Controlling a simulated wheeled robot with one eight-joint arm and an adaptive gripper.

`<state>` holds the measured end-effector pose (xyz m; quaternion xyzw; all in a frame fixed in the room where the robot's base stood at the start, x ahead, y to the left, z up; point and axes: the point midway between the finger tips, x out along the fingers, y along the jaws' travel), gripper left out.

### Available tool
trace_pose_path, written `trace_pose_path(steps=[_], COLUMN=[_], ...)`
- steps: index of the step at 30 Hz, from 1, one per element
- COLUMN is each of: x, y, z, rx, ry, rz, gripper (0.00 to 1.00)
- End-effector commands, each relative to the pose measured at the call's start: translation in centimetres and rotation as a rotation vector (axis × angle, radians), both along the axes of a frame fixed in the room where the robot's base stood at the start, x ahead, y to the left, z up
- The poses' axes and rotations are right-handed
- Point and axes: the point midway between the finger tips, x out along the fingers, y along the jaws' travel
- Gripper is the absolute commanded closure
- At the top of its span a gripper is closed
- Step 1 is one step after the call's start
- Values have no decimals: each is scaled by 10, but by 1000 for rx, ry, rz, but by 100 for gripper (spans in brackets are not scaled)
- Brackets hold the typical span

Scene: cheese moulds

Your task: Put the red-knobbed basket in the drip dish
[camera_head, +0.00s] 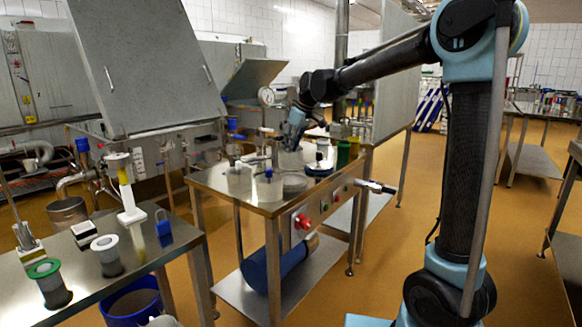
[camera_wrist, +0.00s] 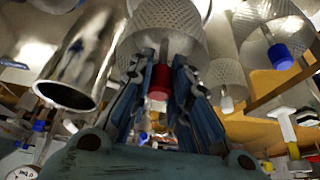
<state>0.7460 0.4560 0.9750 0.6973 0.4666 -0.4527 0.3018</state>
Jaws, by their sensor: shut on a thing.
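My gripper (camera_head: 292,137) is over the steel table in the head view, with the arm reaching in from the right. In the wrist view my gripper (camera_wrist: 160,76) is shut on the red knob (camera_wrist: 159,82) of a pale perforated basket (camera_wrist: 185,43). In the head view the red knob is hidden by the fingers, and a pale basket (camera_head: 289,160) shows just below them. I cannot tell whether it touches the table. A shallow grey round dish (camera_head: 295,184), possibly the drip dish, lies on the table in front of it.
A blue-knobbed basket (camera_head: 268,189) and a pale-knobbed basket (camera_head: 239,181) stand close to the left; the blue-knobbed one (camera_wrist: 270,38) also shows in the wrist view. A shiny metal cylinder (camera_wrist: 82,62) is close beside my gripper. A dark blue-rimmed item (camera_head: 320,169) stands right of the dish.

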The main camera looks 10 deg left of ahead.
Motion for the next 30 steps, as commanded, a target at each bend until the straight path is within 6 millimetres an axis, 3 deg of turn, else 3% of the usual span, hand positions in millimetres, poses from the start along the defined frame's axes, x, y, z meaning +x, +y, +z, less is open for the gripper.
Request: trace_pose_path(steps=[18,29,30], x=[-1,-1,-1], y=[1,1,0], z=[-58,-62,-62], rx=[0,0,0], ry=[0,0,0], rz=[1,1,1], gripper=[100,100,76])
